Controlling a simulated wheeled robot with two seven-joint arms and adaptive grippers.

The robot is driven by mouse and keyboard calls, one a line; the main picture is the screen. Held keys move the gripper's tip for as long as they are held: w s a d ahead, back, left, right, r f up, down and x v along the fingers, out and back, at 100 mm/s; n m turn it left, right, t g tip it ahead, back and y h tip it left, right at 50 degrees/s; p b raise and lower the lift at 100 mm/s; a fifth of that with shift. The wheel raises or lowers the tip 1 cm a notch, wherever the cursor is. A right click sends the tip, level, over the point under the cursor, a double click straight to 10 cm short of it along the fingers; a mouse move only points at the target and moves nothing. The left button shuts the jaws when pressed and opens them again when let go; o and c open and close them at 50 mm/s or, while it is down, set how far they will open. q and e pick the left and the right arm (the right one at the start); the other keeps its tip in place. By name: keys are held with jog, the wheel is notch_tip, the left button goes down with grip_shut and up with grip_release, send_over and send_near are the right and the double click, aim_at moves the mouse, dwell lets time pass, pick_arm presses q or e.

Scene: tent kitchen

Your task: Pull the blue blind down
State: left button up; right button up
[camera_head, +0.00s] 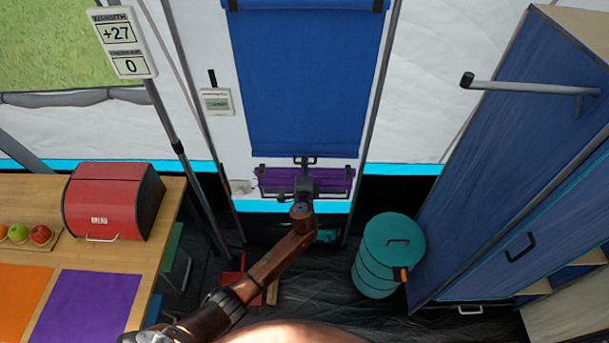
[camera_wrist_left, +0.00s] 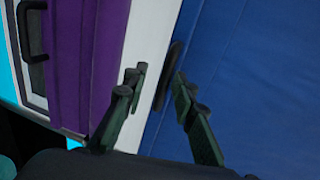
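The blue blind (camera_head: 305,80) hangs partway down a white panel, its lower edge just above a purple strip (camera_head: 335,182). A small dark handle (camera_head: 305,160) sits at the middle of its bottom edge. My left gripper (camera_head: 304,176) is at this handle, in front of the purple strip. In the left wrist view my left gripper (camera_wrist_left: 160,80) has its fingers apart, with the dark handle (camera_wrist_left: 169,75) between or just beyond the tips, nearer the right finger. I cannot tell whether they touch. The blue blind (camera_wrist_left: 250,80) fills the right there. My right gripper is out of view.
A wooden table (camera_head: 130,270) with a red bread box (camera_head: 110,200) stands at left. A teal bin (camera_head: 388,260) stands on the floor to the right, beside a tall blue cabinet (camera_head: 510,150). A grey pole (camera_head: 165,125) stands left of the panel.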

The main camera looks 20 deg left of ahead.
pick_arm(q)
jog(key=v, duration=1.1)
jog(key=shift+f, duration=0.1)
jog(key=s+a+f+n+g+h, duration=0.1)
jog(key=s+f+g, duration=0.15)
jog(key=f, duration=0.65)
jog(key=s+a+f+g, duration=0.1)
jog(key=s+a+f, duration=0.15)
jog(key=f, duration=0.55)
jog(key=s+a+f+n+g+h, duration=0.1)
jog(key=s+f+g, duration=0.15)
jog(key=f, duration=0.65)
jog(key=s+a+f+n+g, duration=0.1)
jog(key=s+a+f, duration=0.1)
jog(key=s+f, duration=0.65)
jog(key=s+a+f+n+g, duration=0.2)
jog(key=s+f, duration=0.6)
jog(key=f, duration=0.2)
jog(key=s+a+f+n+g, duration=0.1)
jog(key=s+f, duration=0.4)
jog(key=s, duration=1)
jog(key=s+a+f+n+g+h+p, duration=0.1)
jog(key=s+f+n, duration=0.3)
jog(key=s, duration=1)
jog(key=s+a+f+n+g+h, duration=0.1)
jog(key=s+a+f+n+g, duration=0.2)
jog(key=s+f, duration=0.4)
jog(key=s, duration=0.8)
jog(key=shift+s+g+p, duration=0.3)
jog(key=shift+s, duration=0.05)
